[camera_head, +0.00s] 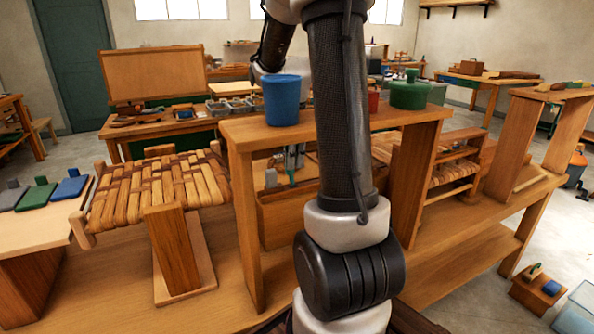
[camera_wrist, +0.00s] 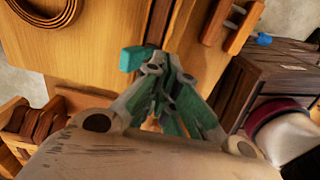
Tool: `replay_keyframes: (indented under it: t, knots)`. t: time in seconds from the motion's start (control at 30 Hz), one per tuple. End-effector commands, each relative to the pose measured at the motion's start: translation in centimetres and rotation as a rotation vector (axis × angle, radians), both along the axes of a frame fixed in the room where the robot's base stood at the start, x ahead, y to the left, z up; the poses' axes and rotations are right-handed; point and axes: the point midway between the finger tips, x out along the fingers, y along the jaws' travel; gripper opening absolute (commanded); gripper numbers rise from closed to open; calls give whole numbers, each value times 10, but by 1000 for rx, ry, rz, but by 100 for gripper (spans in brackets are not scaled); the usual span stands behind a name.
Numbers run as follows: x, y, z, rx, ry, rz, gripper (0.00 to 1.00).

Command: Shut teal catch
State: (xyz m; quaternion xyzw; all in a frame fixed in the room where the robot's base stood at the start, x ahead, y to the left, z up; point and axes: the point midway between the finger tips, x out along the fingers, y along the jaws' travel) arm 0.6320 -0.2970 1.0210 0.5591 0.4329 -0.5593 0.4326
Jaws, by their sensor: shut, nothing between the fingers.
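The teal catch (camera_wrist: 137,59) is a small teal block at the upper middle of the wrist view, against a wooden face. My gripper (camera_wrist: 160,66) is shut and empty, with its fingertips close beside the catch, just right of it. I cannot tell whether they touch. In the head view my gripper (camera_head: 294,158) is partly seen under the wooden shelf, beside my arm. The wooden box (camera_head: 285,218) stands below it, partly hidden by my arm.
A blue cup (camera_head: 282,100) and a green lidded pot (camera_head: 409,92) stand on the shelf top (camera_head: 240,128). A woven bark seat (camera_head: 155,190) is at left. Shelf uprights flank the box closely. In the wrist view a coiled strap (camera_wrist: 45,14) lies at upper left.

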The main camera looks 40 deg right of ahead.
Motion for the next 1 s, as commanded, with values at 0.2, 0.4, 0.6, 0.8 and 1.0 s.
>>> replay_keyframes:
  t: [0.2,0.4,0.6,0.8,1.0]
  knots:
    - [-4,1,24,-1,-2,0,0]
    - [-7,2,44,-1,-3,0,0]
    - [-9,2,49,0,0,0,0]
    - [-9,2,49,0,0,0,0]
    - [-9,2,49,0,0,0,0]
